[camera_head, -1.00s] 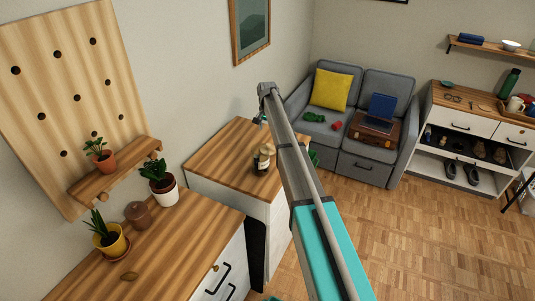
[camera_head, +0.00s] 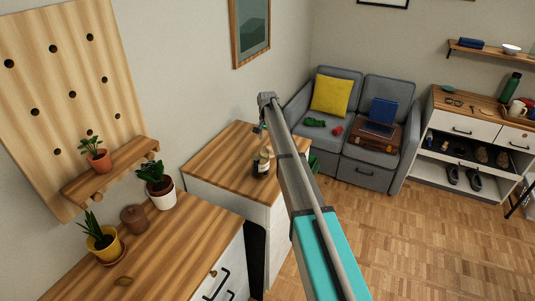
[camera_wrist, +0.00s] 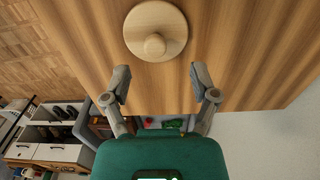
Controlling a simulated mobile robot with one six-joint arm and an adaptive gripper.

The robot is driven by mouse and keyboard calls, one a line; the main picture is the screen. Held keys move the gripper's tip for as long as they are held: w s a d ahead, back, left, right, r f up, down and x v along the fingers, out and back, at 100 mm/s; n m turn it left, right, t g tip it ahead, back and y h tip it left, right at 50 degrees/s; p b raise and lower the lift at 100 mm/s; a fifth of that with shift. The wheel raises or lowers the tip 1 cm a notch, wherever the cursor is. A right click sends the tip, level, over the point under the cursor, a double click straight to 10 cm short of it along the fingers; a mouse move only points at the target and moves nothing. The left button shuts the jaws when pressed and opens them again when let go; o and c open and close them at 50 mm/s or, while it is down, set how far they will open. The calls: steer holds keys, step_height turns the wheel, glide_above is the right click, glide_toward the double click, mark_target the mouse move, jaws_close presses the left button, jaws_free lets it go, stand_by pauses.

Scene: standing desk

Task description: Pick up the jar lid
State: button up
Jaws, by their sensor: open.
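The jar lid (camera_wrist: 155,30) is a round, pale wooden disc with a knob, lying knob up on a wood-grain top (camera_wrist: 230,75) in the wrist view. My gripper (camera_wrist: 160,72) is open and empty, its two fingers apart, with the lid just beyond the fingertips and not between them. In the head view my arm reaches out over the far cabinet (camera_head: 215,163), and its end is small and partly hidden. I cannot surely pick out the lid in that view.
Nearer, a brown lidded pot (camera_head: 134,219) and potted plants (camera_head: 163,195) stand on another wooden top. A grey sofa (camera_head: 365,175) is beyond.

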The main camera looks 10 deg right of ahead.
steer(key=shift+f, duration=0.1)
steer(key=shift+d+f+b, duration=0.15)
steer(key=shift+f+b, duration=1.15)
steer(key=shift+d+f+b, duration=0.1)
steer(key=shift+f+b, duration=1.15)
steer(key=shift+b, duration=0.05)
steer(key=shift+c, duration=0.2)
jaws_close()
